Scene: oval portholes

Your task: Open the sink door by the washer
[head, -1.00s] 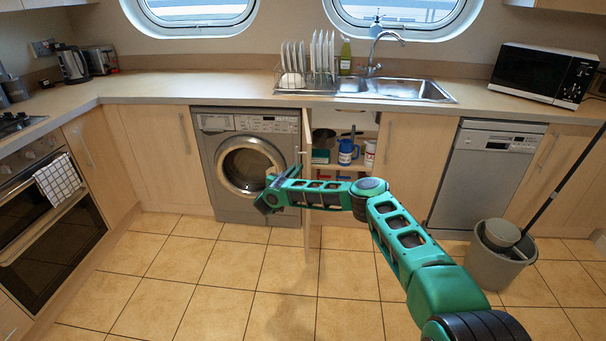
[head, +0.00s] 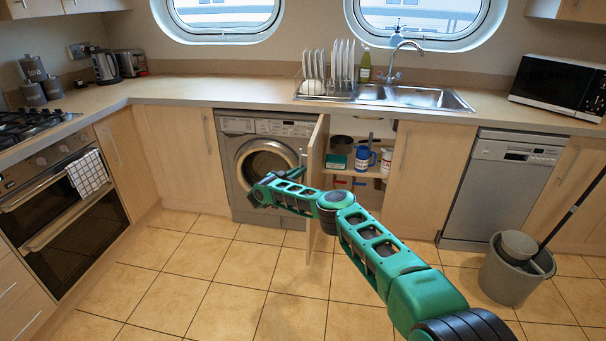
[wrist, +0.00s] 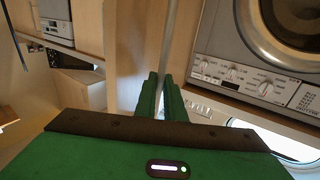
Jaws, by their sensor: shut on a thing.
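The sink door (head: 316,165) is a pale wooden cabinet door between the washer (head: 262,155) and the sink cupboard. It stands swung well out, seen nearly edge-on, at the cupboard's left side. My gripper (head: 298,173) is on the washer side of the door, at its handle. In the wrist view my green fingers (wrist: 160,97) are shut on the slim metal handle (wrist: 168,45), with the door's face beside them. The open cupboard (head: 354,185) shows a pan, a blue mug and a white tub on its shelf.
The counter (head: 220,94) with the sink (head: 425,98) and dish rack runs above. A dishwasher (head: 497,185) stands to the right, with a grey bucket and mop (head: 515,270) in front. The tiled floor (head: 205,270) at the left is clear.

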